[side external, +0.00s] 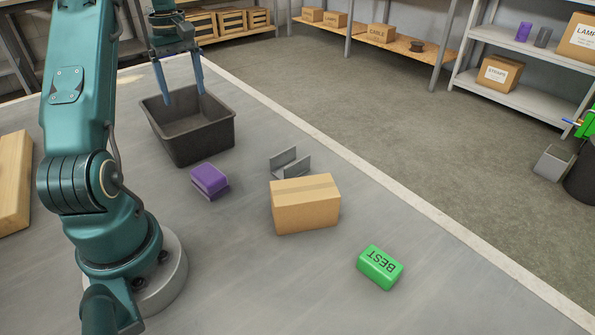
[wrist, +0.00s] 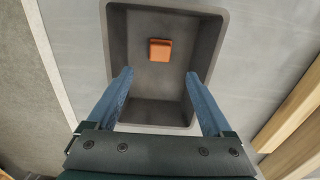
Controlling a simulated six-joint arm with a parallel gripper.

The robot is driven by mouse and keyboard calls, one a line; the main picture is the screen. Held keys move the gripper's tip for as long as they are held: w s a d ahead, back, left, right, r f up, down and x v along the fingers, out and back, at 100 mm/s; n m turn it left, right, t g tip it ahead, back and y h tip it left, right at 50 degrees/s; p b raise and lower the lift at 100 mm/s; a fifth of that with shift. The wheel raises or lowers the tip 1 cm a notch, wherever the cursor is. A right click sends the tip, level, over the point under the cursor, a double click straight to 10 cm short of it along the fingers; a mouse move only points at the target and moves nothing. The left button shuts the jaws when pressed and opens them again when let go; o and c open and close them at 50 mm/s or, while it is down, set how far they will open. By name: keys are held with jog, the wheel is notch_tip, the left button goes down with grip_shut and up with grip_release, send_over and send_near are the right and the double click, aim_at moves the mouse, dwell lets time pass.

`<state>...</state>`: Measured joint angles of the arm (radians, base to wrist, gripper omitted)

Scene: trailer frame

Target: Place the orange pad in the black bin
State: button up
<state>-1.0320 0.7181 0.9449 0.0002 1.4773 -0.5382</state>
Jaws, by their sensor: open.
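The orange pad (wrist: 160,50) lies inside the black bin (wrist: 117,62), on its floor near the far wall in the wrist view. The pad is hidden by the bin's walls in the side external view.
A wooden piece (side external: 14,182) lies at the left edge. The front grey surface is mostly clear.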

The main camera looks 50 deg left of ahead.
jog(key=w+d+r+m+t+y, duration=0.15)
jog(key=d+r+m, duration=0.25)
jog(key=d, duration=0.5)
jog(key=w+d+r+m+t, duration=0.15)
jog(key=d+r+m, duration=0.25)
jog(key=d, duration=0.5)
jog(key=s+d+f+m+t, duration=0.1)
jog(key=s+d+f+m, duration=0.1)
jog(key=s+d+m, duration=0.2)
jog(key=s+d+f+m+t+h, duration=0.1)
jog(key=s+d+m, duration=0.4)
jog(key=d, duration=0.6)
jog(key=shift+f+m+t, duration=0.3)
jog(key=shift+f+m, duration=0.2)
jog(key=shift+f, duration=0.25)
